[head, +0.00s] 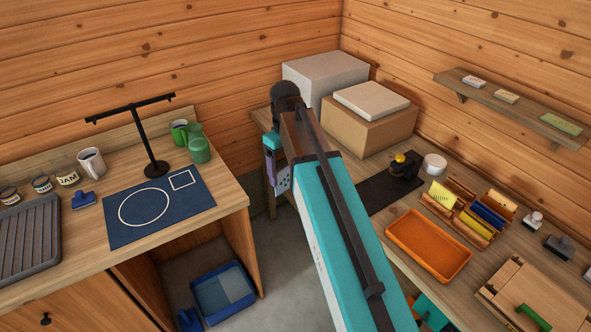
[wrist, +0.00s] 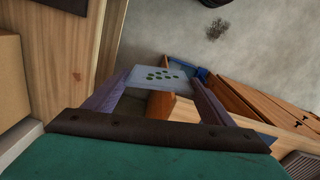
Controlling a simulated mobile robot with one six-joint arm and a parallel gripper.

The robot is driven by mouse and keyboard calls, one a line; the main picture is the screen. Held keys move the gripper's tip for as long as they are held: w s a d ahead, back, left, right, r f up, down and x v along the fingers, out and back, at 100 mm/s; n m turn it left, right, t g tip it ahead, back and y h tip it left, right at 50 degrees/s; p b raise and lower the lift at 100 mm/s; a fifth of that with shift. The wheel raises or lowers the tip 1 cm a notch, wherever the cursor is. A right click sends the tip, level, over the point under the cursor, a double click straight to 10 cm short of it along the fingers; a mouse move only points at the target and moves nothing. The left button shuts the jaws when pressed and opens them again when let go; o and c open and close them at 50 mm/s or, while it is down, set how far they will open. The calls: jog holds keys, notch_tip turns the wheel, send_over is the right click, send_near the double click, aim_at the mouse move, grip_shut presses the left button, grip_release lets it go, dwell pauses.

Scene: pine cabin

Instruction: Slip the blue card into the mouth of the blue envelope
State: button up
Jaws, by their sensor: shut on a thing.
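My gripper (head: 276,172) hangs low at the end of my teal arm, over the gap between the two tables. A wooden rack (head: 458,230) on the right table holds yellow and dark blue flat pieces. The dark blue piece (head: 488,216) may be the blue envelope; its mouth cannot be made out.
An orange tray (head: 428,246), a dark mat (head: 388,192) and boxes (head: 365,131) are on the right table. The left table has a blue mat (head: 180,213), a black stand (head: 155,168), mugs and jars.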

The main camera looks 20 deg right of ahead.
aim_at(288, 188)
notch_tip(288, 188, down, 8)
jog(key=b, duration=0.7)
jog(key=shift+s, duration=0.15)
